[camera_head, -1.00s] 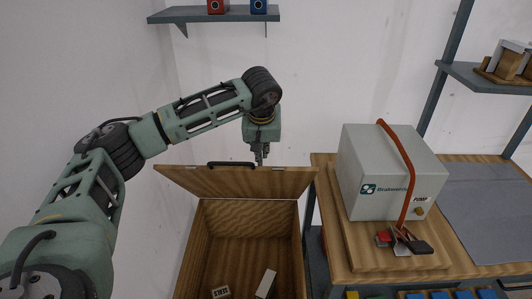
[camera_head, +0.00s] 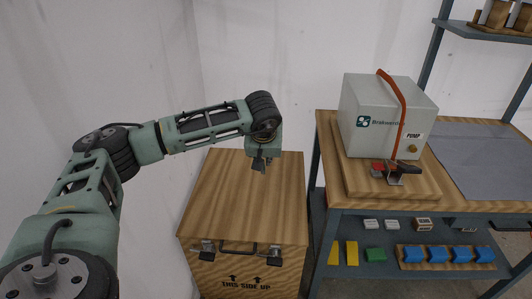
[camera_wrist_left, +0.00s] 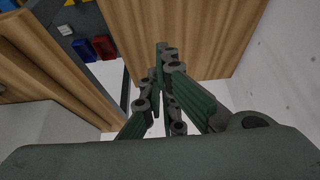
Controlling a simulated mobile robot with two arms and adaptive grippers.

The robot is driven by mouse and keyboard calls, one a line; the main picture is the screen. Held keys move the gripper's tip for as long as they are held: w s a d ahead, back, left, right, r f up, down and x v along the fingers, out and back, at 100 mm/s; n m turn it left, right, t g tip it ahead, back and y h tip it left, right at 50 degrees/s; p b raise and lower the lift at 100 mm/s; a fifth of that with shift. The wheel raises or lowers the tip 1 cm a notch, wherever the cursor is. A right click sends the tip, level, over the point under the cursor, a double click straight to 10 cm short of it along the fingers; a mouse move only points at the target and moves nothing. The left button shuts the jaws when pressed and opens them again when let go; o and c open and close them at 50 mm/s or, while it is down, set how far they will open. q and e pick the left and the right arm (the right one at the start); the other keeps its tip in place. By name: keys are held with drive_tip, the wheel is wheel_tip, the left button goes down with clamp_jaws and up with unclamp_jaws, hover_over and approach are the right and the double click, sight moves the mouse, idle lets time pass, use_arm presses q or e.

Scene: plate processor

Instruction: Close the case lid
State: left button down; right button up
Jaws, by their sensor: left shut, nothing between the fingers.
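The wooden case (camera_head: 245,275) stands on the floor left of the workbench, its front marked "THIS SIDE UP". Its lid (camera_head: 235,205) lies flat over the top, and the inside is hidden. A dark handle (camera_head: 252,248) and two metal latches (camera_head: 207,248) (camera_head: 276,253) show at the front edge. My left gripper (camera_head: 259,168) is shut and empty, pointing down over the rear right part of the lid; I cannot tell whether it touches. In the left wrist view its fingers (camera_wrist_left: 164,55) show against the wooden lid (camera_wrist_left: 215,35). My right gripper is not in view.
The workbench (camera_head: 480,205) on the right carries a grey pump box (camera_head: 375,115) with a red strap. Its lower shelf (camera_head: 370,225) holds yellow, green and blue parts. A white wall stands close behind and left of the case.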

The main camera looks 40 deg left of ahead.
use_arm(q)
drive_tip(key=shift+s+d+f, duration=0.15)
drive_tip(key=shift+s+f, duration=0.15)
drive_tip(key=shift+f, duration=0.25)
drive_tip(key=v, duration=1.2)
